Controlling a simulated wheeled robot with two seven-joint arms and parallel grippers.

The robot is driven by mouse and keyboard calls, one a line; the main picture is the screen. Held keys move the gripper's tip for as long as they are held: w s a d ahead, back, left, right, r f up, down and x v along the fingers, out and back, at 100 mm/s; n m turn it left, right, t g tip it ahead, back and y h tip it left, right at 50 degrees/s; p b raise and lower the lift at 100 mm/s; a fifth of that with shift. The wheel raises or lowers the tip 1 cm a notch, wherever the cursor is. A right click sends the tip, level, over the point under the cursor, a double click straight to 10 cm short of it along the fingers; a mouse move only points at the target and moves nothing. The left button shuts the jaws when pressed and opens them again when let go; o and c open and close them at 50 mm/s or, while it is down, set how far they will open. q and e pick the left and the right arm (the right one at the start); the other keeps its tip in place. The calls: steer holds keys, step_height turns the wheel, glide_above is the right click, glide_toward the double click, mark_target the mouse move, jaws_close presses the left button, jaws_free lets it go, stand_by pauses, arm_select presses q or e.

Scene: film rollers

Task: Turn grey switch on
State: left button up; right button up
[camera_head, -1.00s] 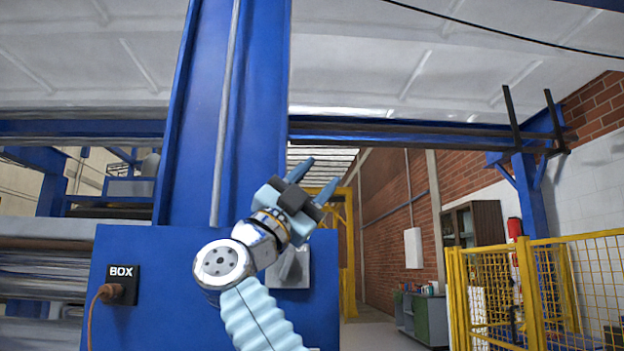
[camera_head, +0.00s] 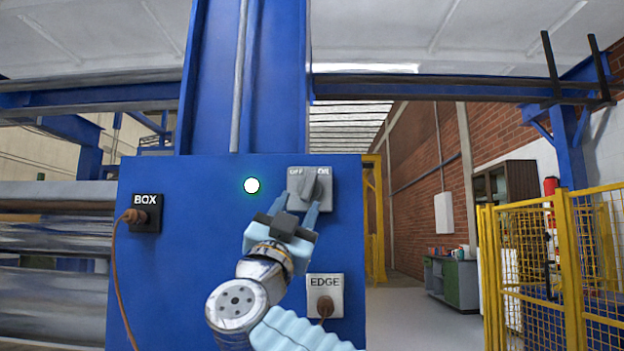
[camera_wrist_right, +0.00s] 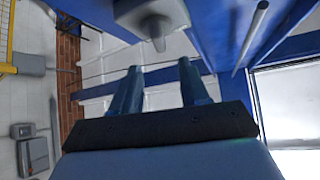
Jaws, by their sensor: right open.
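The grey switch (camera_head: 323,176) is a square plate marked OFF and ON with a grey knob, high on the right of the blue panel (camera_head: 200,230). The knob appears tilted toward ON, its lower part close to my fingers. A round lamp (camera_head: 252,185) left of the switch glows white-green. My right gripper (camera_head: 297,203) is open, its fingertips just below and in front of the knob. In the right wrist view the switch (camera_wrist_right: 135,12) and knob lie beyond the open, empty fingers (camera_wrist_right: 160,66). Contact cannot be told. My left gripper is not in view.
A grey EDGE socket (camera_head: 325,288) with a plug sits below the switch, right of my arm. A yellow mesh fence (camera_head: 525,260) stands at the right; open floor lies between.

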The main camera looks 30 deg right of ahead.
mark_target(312, 183)
steer(key=p+x, duration=0.2)
steer(key=x, duration=0.5)
steer(key=shift+w+d+r+p, duration=0.1)
steer(key=shift+r+p, duration=0.15)
steer(key=shift+p, duration=0.05)
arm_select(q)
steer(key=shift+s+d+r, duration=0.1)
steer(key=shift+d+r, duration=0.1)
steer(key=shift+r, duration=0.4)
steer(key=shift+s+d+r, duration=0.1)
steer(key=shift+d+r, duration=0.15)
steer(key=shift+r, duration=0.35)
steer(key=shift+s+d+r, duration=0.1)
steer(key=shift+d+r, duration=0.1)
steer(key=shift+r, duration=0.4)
arm_select(e)
steer(key=shift+w+d+r, duration=0.4)
steer(key=shift+d, duration=0.05)
steer(key=shift+c, duration=0.3)
